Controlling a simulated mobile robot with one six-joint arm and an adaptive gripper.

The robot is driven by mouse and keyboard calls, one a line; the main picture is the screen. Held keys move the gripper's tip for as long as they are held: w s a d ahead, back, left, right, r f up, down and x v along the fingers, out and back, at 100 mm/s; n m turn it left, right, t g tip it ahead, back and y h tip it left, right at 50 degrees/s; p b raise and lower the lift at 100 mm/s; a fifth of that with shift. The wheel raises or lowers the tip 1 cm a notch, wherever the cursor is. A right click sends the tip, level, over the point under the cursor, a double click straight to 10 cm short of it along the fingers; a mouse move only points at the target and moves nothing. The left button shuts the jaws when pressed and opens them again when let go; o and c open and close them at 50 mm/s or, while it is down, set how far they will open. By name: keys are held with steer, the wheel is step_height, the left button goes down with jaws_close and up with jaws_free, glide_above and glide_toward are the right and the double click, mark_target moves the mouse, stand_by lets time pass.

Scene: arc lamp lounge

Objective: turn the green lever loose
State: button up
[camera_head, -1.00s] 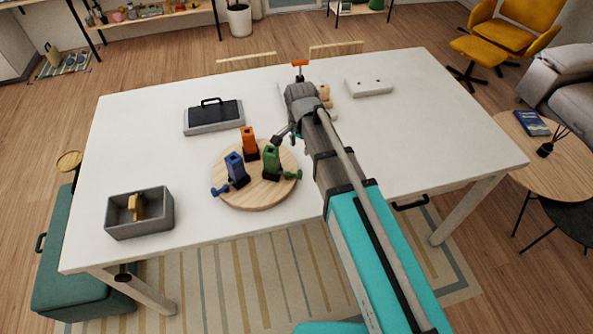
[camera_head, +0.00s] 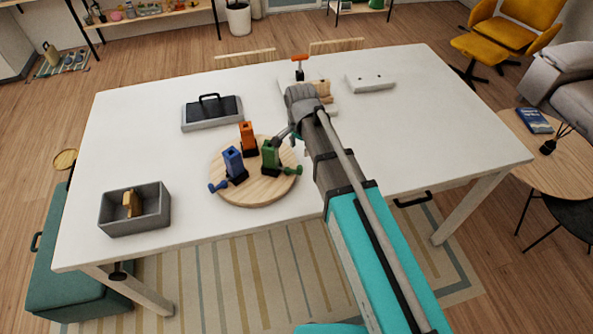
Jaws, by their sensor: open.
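A green clamp-like post (camera_head: 270,152) stands on the round wooden board (camera_head: 262,197). Its green lever (camera_head: 291,170) points right, low on its side. A blue post (camera_head: 233,160) with a blue lever (camera_head: 217,187) pointing left and an orange post (camera_head: 247,136) stand on the same board. My gripper (camera_head: 280,136) is open, close to the upper right of the green post and above the green lever. Its fingers are small and partly hidden by my wrist, so I cannot tell whether they touch the post.
A grey bin (camera_head: 108,222) holding a tan block (camera_head: 133,204) stands at the table's front left. A dark-topped grey tray with a handle (camera_head: 212,113) lies behind the board. A white block (camera_head: 370,82) and an orange-topped handle (camera_head: 299,62) are farther back. The table's right side is clear.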

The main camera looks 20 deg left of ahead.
mark_target(299, 167)
steer(key=shift+f+b, duration=4.9)
steer(key=shift+f, duration=0.35)
